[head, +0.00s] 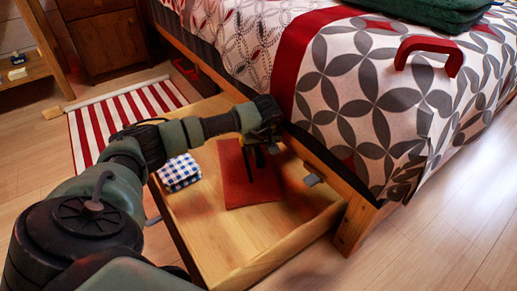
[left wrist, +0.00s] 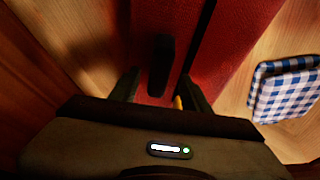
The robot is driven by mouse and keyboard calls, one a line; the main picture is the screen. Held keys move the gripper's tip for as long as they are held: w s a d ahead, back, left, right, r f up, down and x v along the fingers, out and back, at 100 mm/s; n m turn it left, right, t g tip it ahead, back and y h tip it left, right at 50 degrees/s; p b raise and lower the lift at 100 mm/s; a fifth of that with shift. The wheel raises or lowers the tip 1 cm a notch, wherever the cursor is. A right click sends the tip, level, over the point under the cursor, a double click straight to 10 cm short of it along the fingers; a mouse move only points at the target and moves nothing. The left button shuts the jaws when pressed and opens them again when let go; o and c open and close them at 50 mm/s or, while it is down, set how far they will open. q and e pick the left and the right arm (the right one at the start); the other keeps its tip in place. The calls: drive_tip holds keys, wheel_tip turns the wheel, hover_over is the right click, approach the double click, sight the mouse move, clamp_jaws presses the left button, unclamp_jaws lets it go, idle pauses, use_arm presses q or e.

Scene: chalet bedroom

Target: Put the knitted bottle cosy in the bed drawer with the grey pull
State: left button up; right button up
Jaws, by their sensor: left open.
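A red, knit-textured piece, which looks like the bottle cosy (head: 240,180), lies in an open wooden drawer (head: 235,235) beside the bed. It also fills the middle of the left wrist view (left wrist: 235,40), with a dark line across it. My left gripper (head: 262,150) is open over the upper end of the red piece, its fingers pointing down at it. In the left wrist view the gripper's fingers (left wrist: 160,88) are apart over the red knit; I cannot tell if they touch it. My right gripper is out of view.
A blue-and-white checked folded cloth (head: 179,172) lies in the drawer left of the red piece. The bed (head: 350,90) with its patterned cover stands behind. A red handle-shaped thing (head: 430,48) and a green cushion-like thing (head: 420,15) are on it. A striped rug (head: 110,118) lies at left.

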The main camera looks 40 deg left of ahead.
use_arm(q)
drive_tip(key=p+v, duration=0.6)
drive_tip(key=v, duration=0.5)
drive_tip(key=shift+r+p, duration=0.25)
drive_tip(key=shift+p, duration=0.1)
